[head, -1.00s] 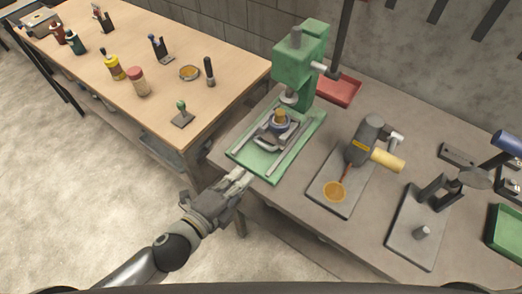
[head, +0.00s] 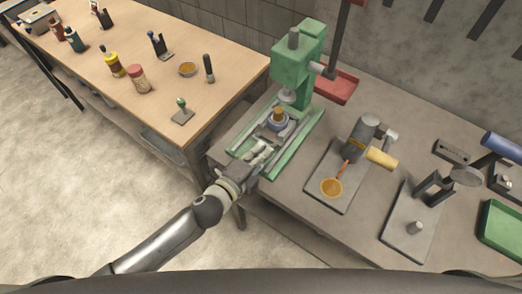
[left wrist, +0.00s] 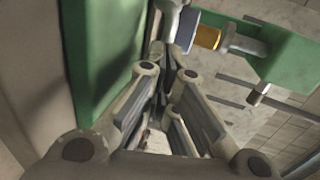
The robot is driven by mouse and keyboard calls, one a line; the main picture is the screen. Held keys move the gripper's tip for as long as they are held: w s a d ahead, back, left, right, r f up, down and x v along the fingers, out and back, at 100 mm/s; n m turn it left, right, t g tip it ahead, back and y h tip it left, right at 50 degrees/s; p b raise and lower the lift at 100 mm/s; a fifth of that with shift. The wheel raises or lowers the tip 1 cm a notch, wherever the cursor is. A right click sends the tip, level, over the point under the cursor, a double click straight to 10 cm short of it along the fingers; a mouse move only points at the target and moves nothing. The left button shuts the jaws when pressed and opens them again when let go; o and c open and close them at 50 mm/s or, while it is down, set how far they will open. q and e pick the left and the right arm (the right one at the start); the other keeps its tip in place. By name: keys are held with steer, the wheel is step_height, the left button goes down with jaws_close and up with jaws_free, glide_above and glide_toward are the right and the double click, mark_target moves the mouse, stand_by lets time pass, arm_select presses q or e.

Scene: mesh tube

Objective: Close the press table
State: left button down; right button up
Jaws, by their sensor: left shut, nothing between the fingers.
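The green press (head: 297,65) stands on the grey bench, its ram above its base. The press table (head: 266,134) sits between two rails (head: 287,151) on the green base. A blue ring with a brass-coloured piece (head: 278,115) is on the table, near the ram. My left gripper (head: 264,150) is shut and empty over the front part of the base, at the table's near edge. I cannot tell whether it touches the table. In the left wrist view the fingertips (left wrist: 168,65) are together, close to the blue and brass piece (left wrist: 206,37). My right gripper is not in view.
On the bench, right of the press, are a grey plate with a yellow-handled tool (head: 381,158), another fixture (head: 415,228) and a green tray (head: 502,230). A red tray (head: 336,87) is behind. A wooden table (head: 135,105) with bottles and small tools stands left.

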mark_target(269, 140)
arm_select(q)
steer(key=shift+w, duration=0.15)
steer(key=x, duration=0.4)
steer(key=shift+w+d+r, duration=0.1)
steer(key=shift+r, duration=0.5)
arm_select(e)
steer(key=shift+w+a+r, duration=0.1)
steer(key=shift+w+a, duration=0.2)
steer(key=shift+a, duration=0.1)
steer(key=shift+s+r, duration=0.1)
